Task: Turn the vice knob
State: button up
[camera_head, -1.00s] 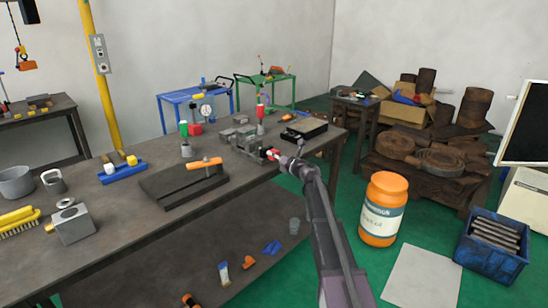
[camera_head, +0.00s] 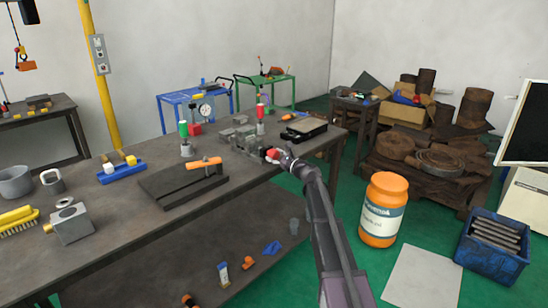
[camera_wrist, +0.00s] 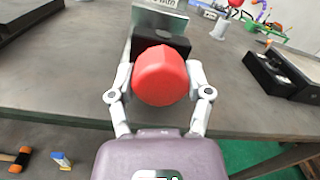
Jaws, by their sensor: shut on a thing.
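The red vice knob (camera_wrist: 161,76) fills the middle of the wrist view, with my gripper's fingers (camera_wrist: 160,84) closed on its left and right sides. Behind the knob is the dark jaw block of the vice (camera_wrist: 162,45) and a grey metal part. In the head view the vice (camera_head: 240,138) stands at the right end of the workbench. My gripper (camera_head: 277,157) is at its near end, against the red knob (camera_head: 271,155). The fingers are too small to make out in the head view.
On the workbench (camera_head: 110,225), an orange-handled tool (camera_head: 205,162) lies on a dark plate left of the vice. Bottles with green and red caps stand near it. An orange jar (camera_head: 383,209) stands on the green floor.

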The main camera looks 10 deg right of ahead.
jog(key=n, duration=0.7)
jog(key=shift+a, duration=0.1)
jog(key=n, duration=0.6)
jog(key=shift+n+g+y, duration=0.3)
jog(key=shift+y, duration=0.1)
jog(key=n, duration=0.6)
jog(key=shift+n, duration=0.3)
jog(key=n+p, duration=0.1)
jog(key=n, duration=0.4)
jog(key=shift+s+n, duration=0.1)
jog(key=shift+n, duration=0.2)
jog(key=n, duration=0.6)
jog(key=shift+g, duration=0.4)
jog(key=n, duration=0.5)
jog(key=shift+s+h+p, duration=0.1)
jog(key=shift+h+p, duration=0.2)
jog(key=n, duration=0.5)
jog(key=shift+n+h, duration=0.3)
jog(key=n, duration=0.5)
jog(key=shift+t, duration=0.3)
